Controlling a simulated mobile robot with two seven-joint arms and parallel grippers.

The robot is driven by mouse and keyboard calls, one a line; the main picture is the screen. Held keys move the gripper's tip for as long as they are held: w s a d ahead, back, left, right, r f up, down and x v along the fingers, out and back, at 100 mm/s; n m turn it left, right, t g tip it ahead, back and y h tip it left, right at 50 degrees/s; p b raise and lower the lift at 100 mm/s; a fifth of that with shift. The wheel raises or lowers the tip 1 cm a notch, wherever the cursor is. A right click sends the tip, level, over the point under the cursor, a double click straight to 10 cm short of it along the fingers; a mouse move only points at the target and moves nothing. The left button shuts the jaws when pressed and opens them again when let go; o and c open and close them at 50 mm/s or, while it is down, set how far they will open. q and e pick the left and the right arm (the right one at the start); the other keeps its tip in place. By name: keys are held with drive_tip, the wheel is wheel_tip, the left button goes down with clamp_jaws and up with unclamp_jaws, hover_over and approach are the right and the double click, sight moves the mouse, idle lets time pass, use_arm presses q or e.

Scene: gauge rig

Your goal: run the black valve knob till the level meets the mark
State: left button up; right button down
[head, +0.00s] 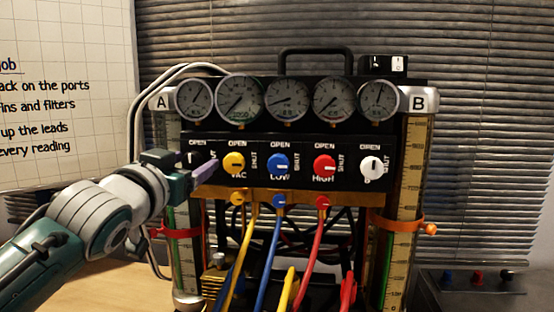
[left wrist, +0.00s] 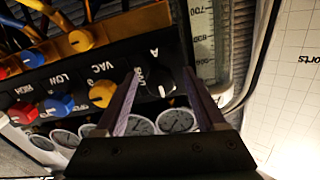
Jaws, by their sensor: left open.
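The black valve knob (left wrist: 157,82), labelled A, shows in the left wrist view between the fingers of my left gripper (left wrist: 160,88). The fingers are apart, one on each side of it, and I cannot tell whether they touch it. In the head view my left gripper (head: 208,166) is at the left end of the valve panel and largely hides this knob. Gauge tube A (head: 184,255) stands at the left with a scale and a red-orange band (head: 182,233) around it. Its liquid level is not clear. My right gripper is out of view.
Yellow (head: 234,162), blue (head: 278,163), red (head: 324,165) and white (head: 371,167) knobs sit along the panel. Several dials are above. Coloured hoses hang below. Tube B (head: 405,255) at the right has an orange band (head: 405,223). A whiteboard (head: 65,130) stands at left.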

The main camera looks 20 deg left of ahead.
use_arm(q)
drive_tip(key=shift+w, duration=0.1)
drive_tip(key=shift+c, duration=0.3)
clamp_jaws()
